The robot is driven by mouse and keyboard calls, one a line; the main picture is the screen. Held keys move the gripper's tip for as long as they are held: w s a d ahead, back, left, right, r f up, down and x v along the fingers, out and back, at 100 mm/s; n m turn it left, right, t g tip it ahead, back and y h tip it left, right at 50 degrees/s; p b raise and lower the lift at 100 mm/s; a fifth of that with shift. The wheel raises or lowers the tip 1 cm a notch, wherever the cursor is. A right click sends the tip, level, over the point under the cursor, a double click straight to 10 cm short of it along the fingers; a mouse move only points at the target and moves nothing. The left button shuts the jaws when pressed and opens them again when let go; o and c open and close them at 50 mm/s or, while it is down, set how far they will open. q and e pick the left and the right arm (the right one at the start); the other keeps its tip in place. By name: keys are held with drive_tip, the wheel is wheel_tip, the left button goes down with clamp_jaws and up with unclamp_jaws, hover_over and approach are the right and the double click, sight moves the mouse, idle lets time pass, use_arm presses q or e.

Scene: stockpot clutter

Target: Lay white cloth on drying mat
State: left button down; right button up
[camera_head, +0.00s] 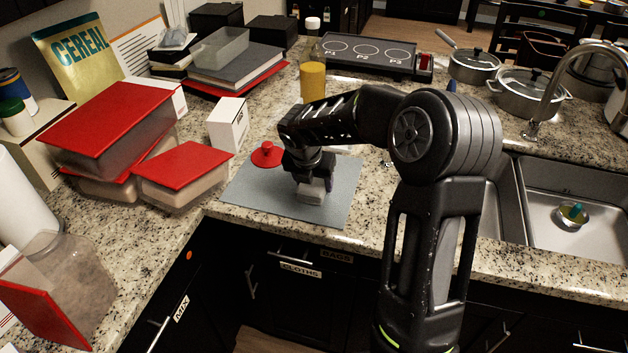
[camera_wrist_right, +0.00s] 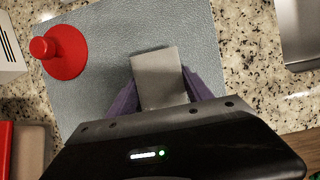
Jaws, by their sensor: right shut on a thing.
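The drying mat (camera_head: 338,205) is a flat grey-blue sheet on the counter left of the sink; it also fills much of the right wrist view (camera_wrist_right: 120,30). My right gripper (camera_head: 312,186) is low over the mat, pointing down. It is shut on the white cloth (camera_head: 309,197), a small folded pale block. In the right wrist view the cloth (camera_wrist_right: 159,78) sits between the two purple fingers. The cloth is over the mat; I cannot tell whether it touches it. My left gripper is not in view.
A red knobbed lid or plunger (camera_head: 267,155) stands on the mat's far left part. A white box (camera_head: 229,124) and red-lidded containers (camera_head: 184,168) are to the left. The sink (camera_head: 570,205) lies right, and a yellow-filled bottle (camera_head: 313,80) stands behind my arm.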

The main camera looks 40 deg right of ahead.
drive_tip(key=shift+f, duration=0.15)
drive_tip(key=o, duration=1.2)
drive_tip(key=b+v, duration=0.1)
drive_tip(key=v, duration=1.1)
drive_tip(key=shift+w+a, duration=0.1)
